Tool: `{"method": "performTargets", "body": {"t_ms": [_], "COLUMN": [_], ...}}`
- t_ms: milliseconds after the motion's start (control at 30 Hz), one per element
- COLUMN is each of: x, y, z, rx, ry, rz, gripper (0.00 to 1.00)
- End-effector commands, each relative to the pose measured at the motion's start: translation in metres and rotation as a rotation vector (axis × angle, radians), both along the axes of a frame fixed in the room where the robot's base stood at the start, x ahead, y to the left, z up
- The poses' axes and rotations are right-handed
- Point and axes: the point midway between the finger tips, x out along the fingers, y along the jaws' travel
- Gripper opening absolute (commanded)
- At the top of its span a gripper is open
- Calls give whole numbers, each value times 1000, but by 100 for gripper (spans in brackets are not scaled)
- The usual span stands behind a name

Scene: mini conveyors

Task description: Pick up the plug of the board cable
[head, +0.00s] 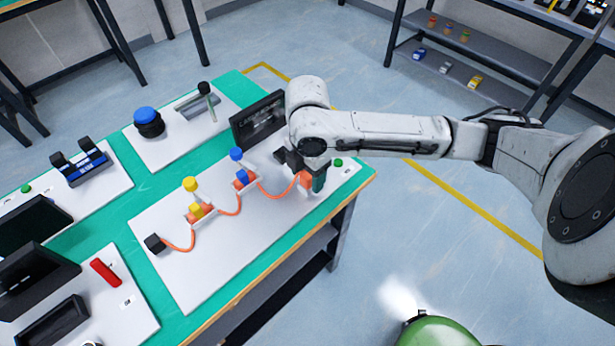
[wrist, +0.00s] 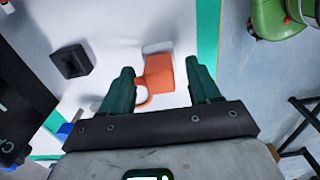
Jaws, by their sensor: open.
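The orange plug (head: 304,180) of the board cable is at the right end of the white board (head: 245,240). In the wrist view the plug (wrist: 158,72) lies between the tips of my gripper's green fingers (wrist: 160,67), with visible gaps on both sides. My gripper (head: 314,178) is open and points down over the plug. The orange cable (head: 230,212) runs from a black block (head: 154,243) past a yellow clip (head: 194,210) and a blue clip (head: 245,180) to the plug. In the head view my gripper partly hides the plug.
A black socket-like block (wrist: 70,62) stands left of the plug in the wrist view. A dark screen (head: 258,120) stands upright behind the board.

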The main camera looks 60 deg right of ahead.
Motion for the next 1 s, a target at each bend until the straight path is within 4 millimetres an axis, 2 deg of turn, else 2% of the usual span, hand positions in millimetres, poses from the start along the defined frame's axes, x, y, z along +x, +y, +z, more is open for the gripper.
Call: {"method": "performTargets", "body": {"t_ms": [200,767,1000], "x": [0,0,0], "y": [0,0,0], "z": [0,0,0], "rx": [0,0,0], "ry": [0,0,-1], "rz": [0,-1,-1], "gripper": [61,7,6]}}
